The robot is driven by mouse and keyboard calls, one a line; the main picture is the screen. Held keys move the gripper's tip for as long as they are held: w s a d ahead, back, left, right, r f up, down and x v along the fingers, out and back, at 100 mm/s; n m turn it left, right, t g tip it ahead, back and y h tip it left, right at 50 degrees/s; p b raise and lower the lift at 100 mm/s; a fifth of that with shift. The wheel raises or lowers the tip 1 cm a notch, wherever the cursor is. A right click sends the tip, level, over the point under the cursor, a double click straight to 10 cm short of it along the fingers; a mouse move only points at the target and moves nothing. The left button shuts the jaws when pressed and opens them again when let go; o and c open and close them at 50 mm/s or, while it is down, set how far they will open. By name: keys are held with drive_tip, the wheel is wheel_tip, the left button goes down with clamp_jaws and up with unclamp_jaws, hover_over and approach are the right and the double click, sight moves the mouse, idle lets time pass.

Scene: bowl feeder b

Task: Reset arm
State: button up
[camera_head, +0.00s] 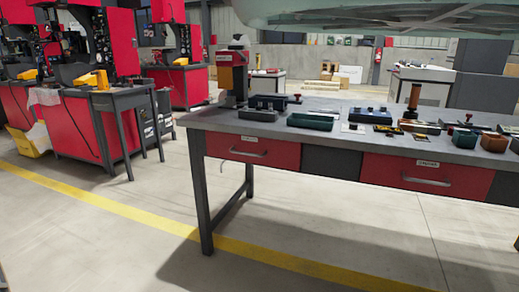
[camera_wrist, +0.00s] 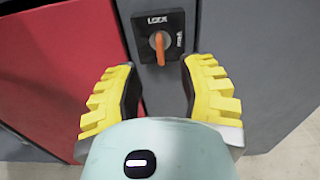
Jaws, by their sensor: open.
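My gripper (camera_wrist: 160,92) shows in the wrist view with its two yellow-and-black fingers spread apart and nothing between the tips. Just beyond the fingertips is a black switch plate (camera_wrist: 143,23) with an orange rotary knob (camera_wrist: 159,46), set on a grey panel. The knob's handle points roughly up and down in the picture. I cannot tell whether the fingertips touch the panel. The gripper does not show in the head view, where only a pale green part of my own arm crosses the top.
A grey workbench (camera_head: 345,150) with red drawers holds small trays and parts. Red machines (camera_head: 80,125) and a yellow bin (camera_head: 27,140) stand at left. The floor in front of the bench is open, crossed by a yellow line. A red panel (camera_wrist: 65,60) lies left of the switch.

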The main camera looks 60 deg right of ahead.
drive_tip(key=v, duration=0.2)
drive_tip(key=shift+w+d, duration=0.15)
drive_tip(key=shift+d, duration=0.15)
